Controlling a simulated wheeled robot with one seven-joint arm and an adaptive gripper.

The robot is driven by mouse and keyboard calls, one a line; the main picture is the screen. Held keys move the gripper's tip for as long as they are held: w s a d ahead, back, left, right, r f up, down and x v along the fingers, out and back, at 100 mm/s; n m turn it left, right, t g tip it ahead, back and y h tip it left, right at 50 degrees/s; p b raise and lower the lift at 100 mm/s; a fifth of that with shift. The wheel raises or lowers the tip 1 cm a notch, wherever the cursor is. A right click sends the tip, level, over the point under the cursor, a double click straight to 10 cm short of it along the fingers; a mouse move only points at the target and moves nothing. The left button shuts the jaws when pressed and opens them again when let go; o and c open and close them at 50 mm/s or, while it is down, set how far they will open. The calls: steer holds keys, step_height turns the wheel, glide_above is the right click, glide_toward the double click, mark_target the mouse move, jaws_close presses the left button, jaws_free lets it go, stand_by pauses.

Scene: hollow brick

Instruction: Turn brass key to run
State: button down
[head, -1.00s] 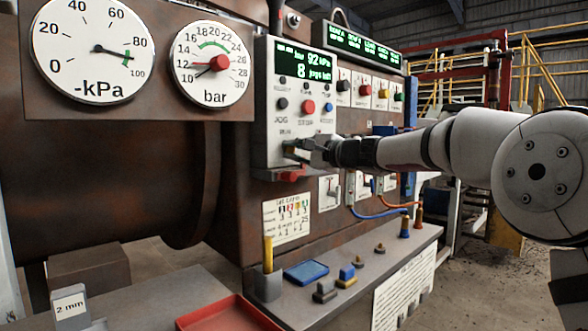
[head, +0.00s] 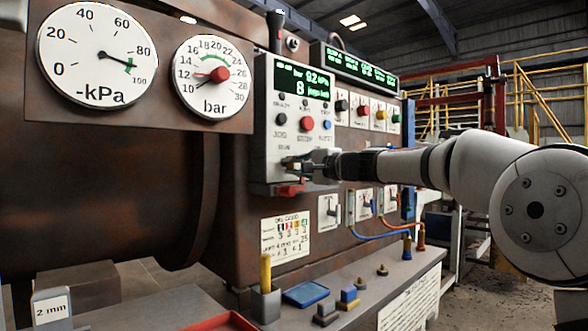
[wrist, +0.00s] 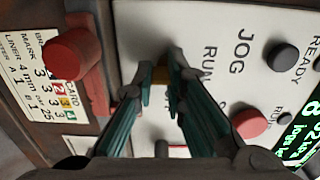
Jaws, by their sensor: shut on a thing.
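The brass key (wrist: 160,76) shows as a small yellowish piece between my fingertips in the wrist view. The fingers hide most of it, so I cannot tell its exact angle. My gripper (wrist: 158,82) is shut on it, against the white control panel (wrist: 225,30). The labels JOG and RUN are printed beside the fingers, and another label is partly covered. In the head view my gripper (head: 298,163) is at the lower part of the white panel (head: 262,130), with the key hidden there.
A red knob (wrist: 72,54) sticks out close beside the fingers. A red button (wrist: 249,124) and a black button (wrist: 283,56) are on the panel. Below it, a ledge holds a blue tray (head: 306,294) and small blocks. Blue and orange cables hang at the right.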

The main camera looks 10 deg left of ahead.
steer(key=shift+d+r, duration=0.2)
steer(key=shift+r, duration=0.6)
steer(key=c, duration=1.2)
jaws_free()
steer(key=shift+s, duration=0.1)
steer(key=shift+c, duration=0.2)
steer(key=shift+f, duration=0.25)
steer(key=v, duration=1.2)
steer(key=shift+f, duration=0.1)
